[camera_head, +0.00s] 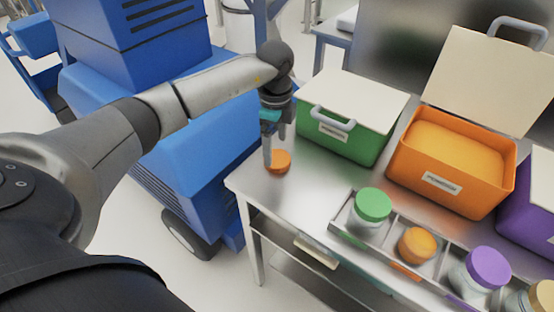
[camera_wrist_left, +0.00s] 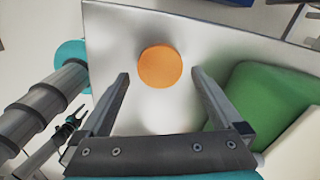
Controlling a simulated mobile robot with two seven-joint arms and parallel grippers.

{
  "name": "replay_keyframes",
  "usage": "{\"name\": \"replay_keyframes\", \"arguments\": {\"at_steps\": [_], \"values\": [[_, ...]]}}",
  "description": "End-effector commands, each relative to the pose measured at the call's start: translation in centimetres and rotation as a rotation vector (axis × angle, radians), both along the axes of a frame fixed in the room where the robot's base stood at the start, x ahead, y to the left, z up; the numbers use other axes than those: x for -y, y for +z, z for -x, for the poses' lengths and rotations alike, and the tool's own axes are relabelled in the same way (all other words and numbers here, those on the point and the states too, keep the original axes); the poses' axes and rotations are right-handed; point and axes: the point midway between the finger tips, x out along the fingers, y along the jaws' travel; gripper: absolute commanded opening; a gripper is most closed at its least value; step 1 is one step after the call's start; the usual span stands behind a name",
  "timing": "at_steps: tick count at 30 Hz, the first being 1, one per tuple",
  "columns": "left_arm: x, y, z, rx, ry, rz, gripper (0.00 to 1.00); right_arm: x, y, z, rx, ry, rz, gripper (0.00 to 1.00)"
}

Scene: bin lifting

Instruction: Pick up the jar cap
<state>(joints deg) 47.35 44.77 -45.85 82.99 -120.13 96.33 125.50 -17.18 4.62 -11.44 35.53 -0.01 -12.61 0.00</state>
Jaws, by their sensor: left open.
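The orange jar cap (camera_head: 279,161) lies flat on the left end of the metal table, near its edge. It also shows in the left wrist view (camera_wrist_left: 160,67), as a round orange disc just beyond the fingertips and between their lines. My left gripper (camera_head: 274,152) points down beside the cap, and one finger overlaps the cap's left part in the head view. In the left wrist view the gripper (camera_wrist_left: 160,75) is open, with nothing between its fingers.
A closed green bin (camera_head: 345,145) stands close to the right of the cap. An open orange bin (camera_head: 405,160) and a purple bin (camera_head: 541,190) stand farther right. A tray (camera_head: 340,224) at the table front holds several jars with coloured caps. Blue machinery (camera_head: 150,140) stands left of the table.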

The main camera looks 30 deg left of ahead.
Motion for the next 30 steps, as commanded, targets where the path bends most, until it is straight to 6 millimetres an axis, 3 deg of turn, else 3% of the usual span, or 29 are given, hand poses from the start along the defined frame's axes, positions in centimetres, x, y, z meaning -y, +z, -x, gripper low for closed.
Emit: {"name": "replay_keyframes", "arguments": {"at_steps": [6, 14, 30], "values": [[0.4, -3.4, 0.0, -0.002, 0.0, 0.0, 1.0, 0.0, -0.7, 0.0, 0.0, 0.0, -0.001, 0.5], [0.4, -3.6, 0.0, 0.0, -0.001, 0.0, 0.99, -0.1, -0.7, 0.0, 0.0, 0.0, -0.001, 0.5], [0.4, -3.6, 0.0, 0.0, -0.001, 0.001, 0.38, -0.1, -0.7, 0.0, 0.0, 0.0, -0.001, 0.5]]}}
